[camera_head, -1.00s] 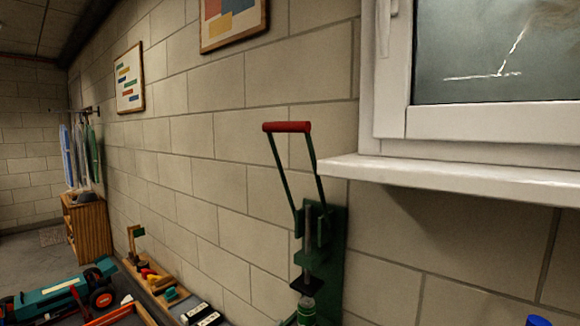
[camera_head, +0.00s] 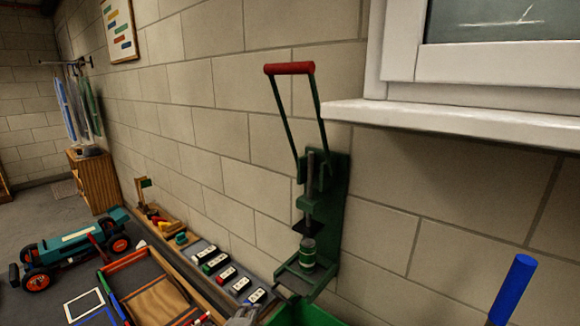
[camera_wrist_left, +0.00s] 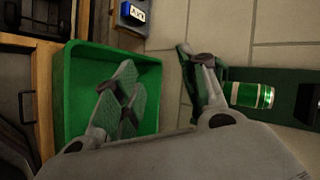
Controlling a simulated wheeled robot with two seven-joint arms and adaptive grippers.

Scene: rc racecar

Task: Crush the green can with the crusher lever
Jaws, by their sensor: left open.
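The crusher (camera_head: 336,200) is a green frame on the block wall. Its lever is raised, with the red handle (camera_head: 289,68) at the top. The green can (camera_head: 308,252) stands upright on the crusher's base, below the dark press plate (camera_head: 306,227). In the left wrist view the can (camera_wrist_left: 250,95) appears sideways, to the right of my left gripper (camera_wrist_left: 160,72). That gripper is open, its fingers apart with nothing between them. It is apart from the can and the lever handle. My right gripper is not in view.
A green bin (camera_wrist_left: 72,95) lies beneath the left gripper's fingers in the wrist view. A white window sill (camera_head: 450,122) juts out right of the lever. A blue rod (camera_head: 512,288) rises at lower right. A toy car (camera_head: 75,247) is at left.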

